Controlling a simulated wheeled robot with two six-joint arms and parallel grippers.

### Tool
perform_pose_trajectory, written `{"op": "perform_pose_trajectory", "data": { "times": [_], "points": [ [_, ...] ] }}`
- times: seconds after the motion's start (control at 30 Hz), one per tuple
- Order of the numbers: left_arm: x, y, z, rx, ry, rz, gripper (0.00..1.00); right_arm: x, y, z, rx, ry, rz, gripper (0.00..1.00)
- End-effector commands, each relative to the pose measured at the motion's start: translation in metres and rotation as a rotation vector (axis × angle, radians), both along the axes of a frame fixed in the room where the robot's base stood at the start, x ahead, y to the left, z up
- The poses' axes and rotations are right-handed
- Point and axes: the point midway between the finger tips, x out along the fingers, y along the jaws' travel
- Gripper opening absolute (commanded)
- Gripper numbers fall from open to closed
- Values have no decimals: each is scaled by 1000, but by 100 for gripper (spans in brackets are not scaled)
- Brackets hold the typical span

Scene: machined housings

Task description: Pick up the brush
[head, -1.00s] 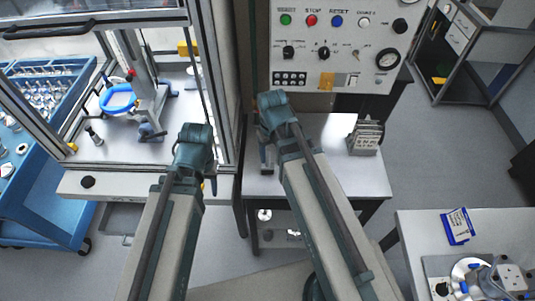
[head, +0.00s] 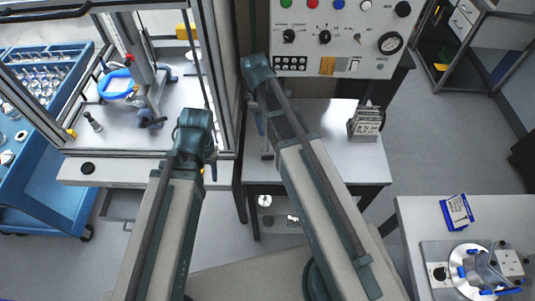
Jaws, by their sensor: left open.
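I cannot make out the brush with certainty. A small dark upright piece with a pale foot (head: 93,121) stands on the white floor of the framed machine at the left; it is too small to tell what it is. My left gripper (head: 211,172) is mostly hidden behind its own arm, near the machine's front right corner, and it is open. I see nothing held in it. My right arm reaches forward toward the control panel, and its gripper is hidden behind the arm links.
A machine frame (head: 225,90) with a blue ring-shaped part (head: 117,84) inside is at left. A blue cart (head: 40,190) stands beside it. A small table (head: 345,165) holds a grey block of plates (head: 366,122). Another table at lower right holds a fixture (head: 480,268) and a blue-white packet (head: 457,212).

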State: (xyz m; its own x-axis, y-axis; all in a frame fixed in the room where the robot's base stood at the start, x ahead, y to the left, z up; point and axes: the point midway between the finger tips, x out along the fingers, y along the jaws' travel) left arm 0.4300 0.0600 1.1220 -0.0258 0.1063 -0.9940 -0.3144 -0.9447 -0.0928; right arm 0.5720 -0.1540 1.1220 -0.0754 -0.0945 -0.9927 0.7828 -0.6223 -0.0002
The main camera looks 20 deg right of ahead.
Motion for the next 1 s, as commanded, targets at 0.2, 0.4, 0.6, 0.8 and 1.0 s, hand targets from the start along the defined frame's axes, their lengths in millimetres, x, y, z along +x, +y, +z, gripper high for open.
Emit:
{"op": "perform_pose_trajectory", "data": {
  "times": [0.2,0.4,0.6,0.8,1.0],
  "points": [
    [0,0,-38,1,-1,-3,50,-2,-3,-38,0,0,-1,64],
    [0,0,-64,1,-1,-9,50,-4,-6,-64,0,0,-2,64],
    [0,0,-70,2,-1,-12,50,-5,-7,-70,0,0,-1,64],
    [0,0,-73,2,0,-13,50,-4,-7,-73,0,0,-1,64],
    [0,0,-93,2,0,-15,50,-2,-9,-93,0,0,-1,64]
  ]
}}
